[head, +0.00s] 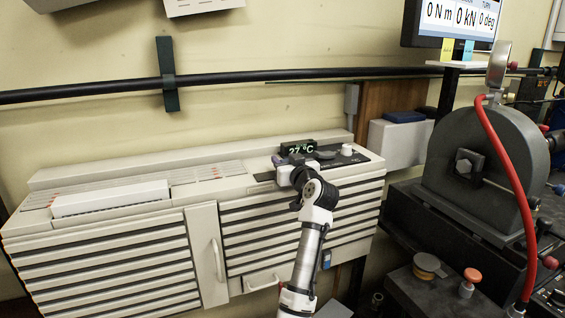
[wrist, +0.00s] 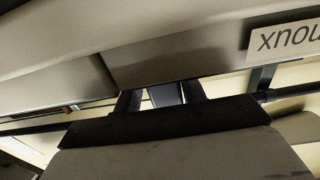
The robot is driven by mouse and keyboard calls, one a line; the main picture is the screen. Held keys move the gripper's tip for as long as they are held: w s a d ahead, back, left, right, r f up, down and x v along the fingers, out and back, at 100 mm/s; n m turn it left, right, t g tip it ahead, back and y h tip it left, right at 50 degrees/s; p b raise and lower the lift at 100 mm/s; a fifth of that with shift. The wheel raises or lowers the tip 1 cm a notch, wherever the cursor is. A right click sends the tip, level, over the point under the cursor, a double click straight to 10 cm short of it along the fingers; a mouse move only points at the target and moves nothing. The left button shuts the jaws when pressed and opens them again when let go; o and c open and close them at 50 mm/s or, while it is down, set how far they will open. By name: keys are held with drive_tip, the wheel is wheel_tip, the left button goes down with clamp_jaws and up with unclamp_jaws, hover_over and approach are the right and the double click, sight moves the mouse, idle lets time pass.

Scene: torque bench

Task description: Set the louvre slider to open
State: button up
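The pale unit (head: 225,190) stands along the wall, with slatted grilles on its front and top. Its dark control panel (head: 358,157) is at the right end of the top, with a 27 °C display (head: 298,148) and a white knob (head: 347,150). I cannot make out the louvre slider; my gripper and arm cover part of the panel. My gripper (head: 284,168) is over the panel's left part, just in front of the display. In the wrist view my gripper (wrist: 161,97) has its two dark fingers apart, with a dark grey-blue shape between them; I cannot tell contact.
A long white block (head: 110,199) lies on the unit's left top. A black rail (head: 240,77) runs along the wall behind. A grey machine with a red hose (head: 508,160) stands at the right. The space above the unit's top is mostly clear.

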drive_tip(key=shift+o, duration=0.5)
drive_tip(key=shift+a, duration=0.1)
drive_tip(key=shift+s, duration=0.1)
drive_tip(key=shift+s, duration=0.2)
drive_tip(key=b+v, duration=0.3)
drive_tip(key=v, duration=1)
drive_tip(key=shift+s+b, duration=0.15)
drive_tip(key=shift+b, duration=0.25)
drive_tip(key=shift+r, duration=0.1)
